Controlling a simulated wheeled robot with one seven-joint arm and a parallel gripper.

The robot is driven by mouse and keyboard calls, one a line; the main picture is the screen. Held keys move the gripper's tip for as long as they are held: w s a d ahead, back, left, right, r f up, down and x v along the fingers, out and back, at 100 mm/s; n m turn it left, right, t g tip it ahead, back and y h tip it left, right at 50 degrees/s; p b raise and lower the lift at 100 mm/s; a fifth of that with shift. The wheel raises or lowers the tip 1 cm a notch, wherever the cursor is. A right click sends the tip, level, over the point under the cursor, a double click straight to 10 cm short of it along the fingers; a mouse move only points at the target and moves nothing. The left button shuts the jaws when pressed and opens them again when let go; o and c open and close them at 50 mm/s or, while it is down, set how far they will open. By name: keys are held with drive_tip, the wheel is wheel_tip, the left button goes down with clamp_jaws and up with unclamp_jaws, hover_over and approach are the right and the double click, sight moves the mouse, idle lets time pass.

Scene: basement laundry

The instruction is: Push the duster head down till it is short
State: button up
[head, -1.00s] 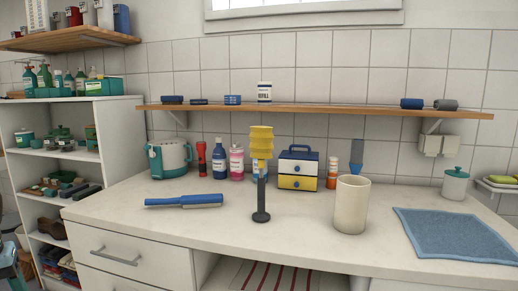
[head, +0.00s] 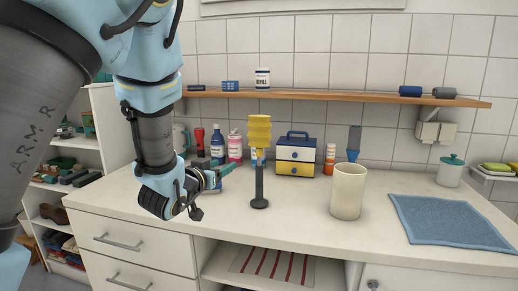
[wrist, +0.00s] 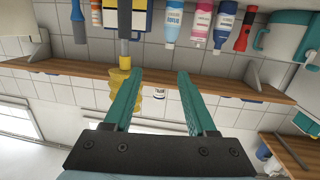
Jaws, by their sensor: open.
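The yellow head (wrist: 125,85) shows there beside and partly behind the left finger.
Bottles, a red flashlight (head: 199,142) and a blue-yellow drawer box (head: 296,154) stand behind the duster. A cream cup (head: 347,191) and a blue cloth (head: 450,222) are to the right. A wooden shelf (head: 340,97) runs above. The counter front around the duster is clear.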

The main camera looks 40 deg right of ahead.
sight(258, 151)
drive_tip(key=s+d+r+m+g+h, duration=0.2)
drive_tip(key=s+d, duration=0.2)
drive_tip(key=p+x, duration=0.3)
drive_tip(key=x, duration=0.5)
drive_tip(key=shift+w+d+p, duration=0.15)
drive_tip(key=shift+d+p, duration=0.15)
drive_tip(key=shift+p, duration=0.1)
drive_tip(key=shift+w+d+f, duration=0.1)
drive_tip(key=shift+w+d, duration=0.15)
drive_tip(key=shift+d, duration=0.35)
drive_tip(key=shift+c, duration=0.4)
clamp_jaws()
